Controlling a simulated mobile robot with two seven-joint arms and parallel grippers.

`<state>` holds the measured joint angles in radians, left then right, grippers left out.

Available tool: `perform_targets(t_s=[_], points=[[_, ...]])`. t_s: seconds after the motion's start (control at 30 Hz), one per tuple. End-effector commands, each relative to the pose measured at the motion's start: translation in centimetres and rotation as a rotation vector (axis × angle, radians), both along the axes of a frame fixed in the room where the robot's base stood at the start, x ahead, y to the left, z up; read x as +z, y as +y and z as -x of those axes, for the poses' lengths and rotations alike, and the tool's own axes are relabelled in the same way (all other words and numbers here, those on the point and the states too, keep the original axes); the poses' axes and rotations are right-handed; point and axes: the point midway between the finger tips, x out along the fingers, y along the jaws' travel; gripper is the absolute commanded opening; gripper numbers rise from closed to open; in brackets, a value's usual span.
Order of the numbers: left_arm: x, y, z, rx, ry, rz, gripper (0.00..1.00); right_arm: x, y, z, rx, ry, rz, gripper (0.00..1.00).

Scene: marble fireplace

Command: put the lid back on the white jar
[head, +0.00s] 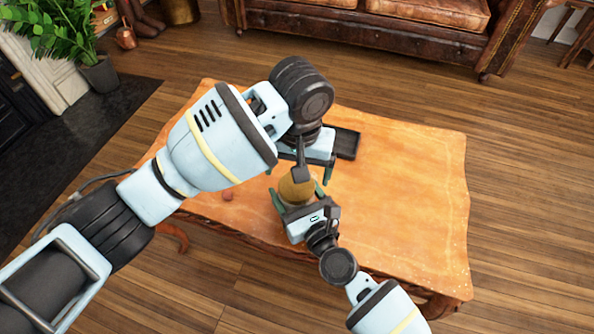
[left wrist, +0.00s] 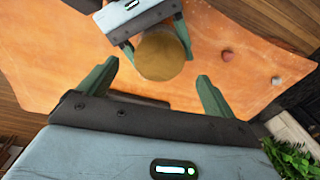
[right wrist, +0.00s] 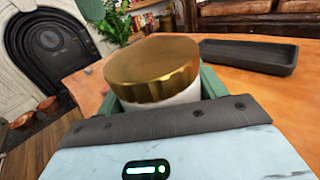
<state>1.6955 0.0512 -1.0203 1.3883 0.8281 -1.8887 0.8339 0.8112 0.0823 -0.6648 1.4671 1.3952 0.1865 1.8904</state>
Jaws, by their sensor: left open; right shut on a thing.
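The white jar (right wrist: 175,103) stands upright between the fingers of my right gripper (head: 301,198), which is shut on it. The gold lid (right wrist: 155,70) sits on top of the jar and covers its mouth; whether it is fully seated I cannot tell. In the head view the lid (head: 296,188) is partly hidden by my left arm. My left gripper (left wrist: 155,88) is open and empty. In the left wrist view the lid (left wrist: 160,57) lies beyond its fingertips, apart from them.
A black tray (head: 347,143) lies on the orange-brown table (head: 410,200) behind the jar. Small reddish things (left wrist: 228,55) lie on the table to one side. The table's right part is clear. A sofa (head: 380,30) and a plant (head: 60,35) stand beyond.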

Motion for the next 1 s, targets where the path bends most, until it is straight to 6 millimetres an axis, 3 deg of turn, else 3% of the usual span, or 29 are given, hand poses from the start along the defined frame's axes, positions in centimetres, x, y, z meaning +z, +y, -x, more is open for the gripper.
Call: perform_targets(t_s=[0.27, 0.63, 1.0], points=[[0.3, 0.0, 0.0, 0.021, -0.002, 0.002, 0.89, 0.1, 0.0, 0.0, 0.0, -0.003, -0.001, 0.06], [3.3, -0.1, 0.1, 0.267, -0.008, 0.013, 0.89, 0.1, 0.0, 0.0, 0.0, -0.003, -0.001, 0.06], [3.5, -0.1, 0.1, 0.287, -0.008, 0.014, 0.89, 0.1, 0.0, 0.0, 0.0, -0.003, -0.001, 0.06]])
